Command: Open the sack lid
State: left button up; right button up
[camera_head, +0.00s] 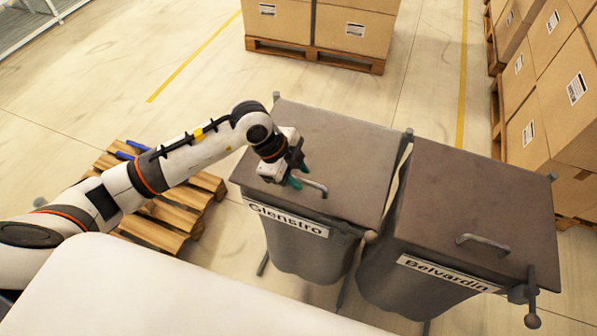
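Two grey sacks on frames stand side by side, each with a flat brown-grey lid that is shut. The left sack (312,258) is labelled "Glenstro" and the right sack (400,285) is labelled "Belvardin". The Glenstro lid (335,150) has a bar handle (315,188) near its front edge. The Belvardin lid (480,200) has a similar handle (484,241). My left gripper (298,175) is over the front of the Glenstro lid, just left of its handle. Its green-tipped fingers are apart, with nothing seen between them. Whether they touch the handle is unclear. My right gripper is out of view.
A wooden pallet (165,235) lies on the floor left of the sacks, partly behind my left arm. Boxes on a pallet (320,59) stand at the back. More stacked boxes (550,90) stand at the right. Open floor lies behind the sacks.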

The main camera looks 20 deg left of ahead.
pick_arm(q)
jog(key=shift+d+f, duration=0.15)
jog(key=shift+f, duration=0.15)
grip_shut()
jog(key=shift+w+r, duration=0.1)
jog(key=shift+w, duration=0.05)
